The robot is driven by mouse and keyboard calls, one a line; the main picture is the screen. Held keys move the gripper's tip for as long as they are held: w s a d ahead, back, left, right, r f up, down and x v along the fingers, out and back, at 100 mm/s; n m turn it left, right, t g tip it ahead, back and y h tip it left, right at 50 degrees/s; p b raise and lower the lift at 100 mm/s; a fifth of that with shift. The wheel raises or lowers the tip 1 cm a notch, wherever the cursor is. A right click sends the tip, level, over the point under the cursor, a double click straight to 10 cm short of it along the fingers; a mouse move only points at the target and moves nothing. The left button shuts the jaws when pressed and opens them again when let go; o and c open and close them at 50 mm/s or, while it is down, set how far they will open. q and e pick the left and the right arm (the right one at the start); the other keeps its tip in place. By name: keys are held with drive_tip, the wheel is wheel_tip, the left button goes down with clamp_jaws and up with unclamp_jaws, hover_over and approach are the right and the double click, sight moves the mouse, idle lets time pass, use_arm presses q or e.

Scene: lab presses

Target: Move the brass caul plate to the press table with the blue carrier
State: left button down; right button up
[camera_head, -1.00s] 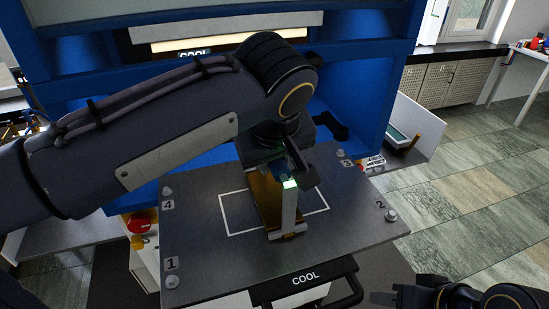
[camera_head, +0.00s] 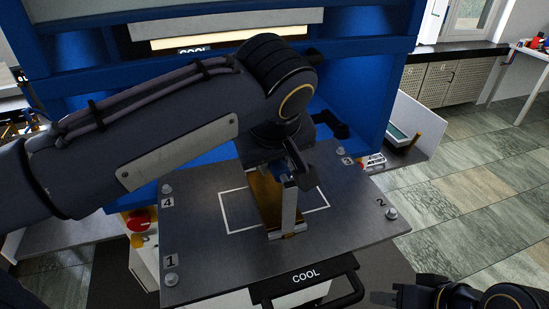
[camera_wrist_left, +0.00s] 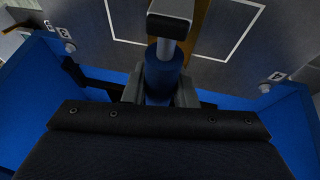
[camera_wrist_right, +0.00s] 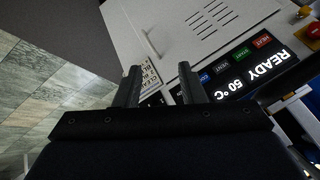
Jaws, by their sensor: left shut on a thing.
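The brass caul plate (camera_head: 262,196) is over the white outline on the grey press table (camera_head: 195,250), marked COOL. I cannot tell whether it touches the surface. The blue carrier (camera_wrist_left: 163,72) has a blue round grip and a silver bar (camera_head: 289,210) reaching down to the plate's near edge. My left gripper (camera_head: 290,165) is shut on the blue grip, above the plate; its fingers also show in the left wrist view (camera_wrist_left: 160,90). My arm hides part of the plate. My right gripper (camera_wrist_right: 158,78) is open and empty, low at the right in the head view.
The blue press frame (camera_head: 355,75) stands behind and around the table. Bolts (camera_head: 391,213) stand at the numbered table corners. A black handle (camera_head: 350,290) sticks out in front. A red button (camera_head: 139,221) is at the left. Open floor lies to the right.

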use_arm(q)
drive_tip(key=shift+r+p, duration=1.85)
drive_tip(key=shift+r, duration=0.45)
drive_tip(key=shift+f, duration=0.1)
